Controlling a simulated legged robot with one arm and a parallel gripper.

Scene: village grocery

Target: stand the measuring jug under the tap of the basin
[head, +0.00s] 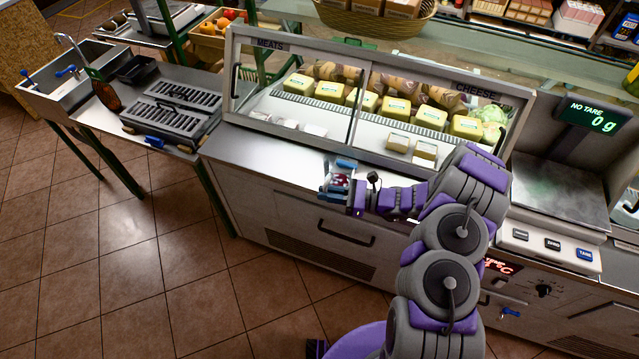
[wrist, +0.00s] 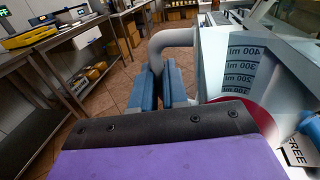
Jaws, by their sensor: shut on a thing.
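The measuring jug (wrist: 285,65) fills the right of the wrist view, pale with ml marks on a blue-grey band and a red part low down. Its thick grey handle (wrist: 172,38) runs between the blue fingers of my gripper (wrist: 164,90), which is shut on it. In the head view my gripper (head: 337,181) is above the front of the meat and cheese counter; the jug is small and mostly hidden there. The basin (head: 48,103) is at the far left, well away from my gripper, with a curved metal tap (head: 72,42) at its back.
A ridged grey appliance (head: 172,112), a dark tray (head: 137,68) and a brown paddle-shaped thing (head: 106,95) stand on the steel table right of the basin. The glass display case (head: 375,100) is behind my gripper. A scale (head: 560,190) is at right. Tiled floor (head: 120,260) is open at left.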

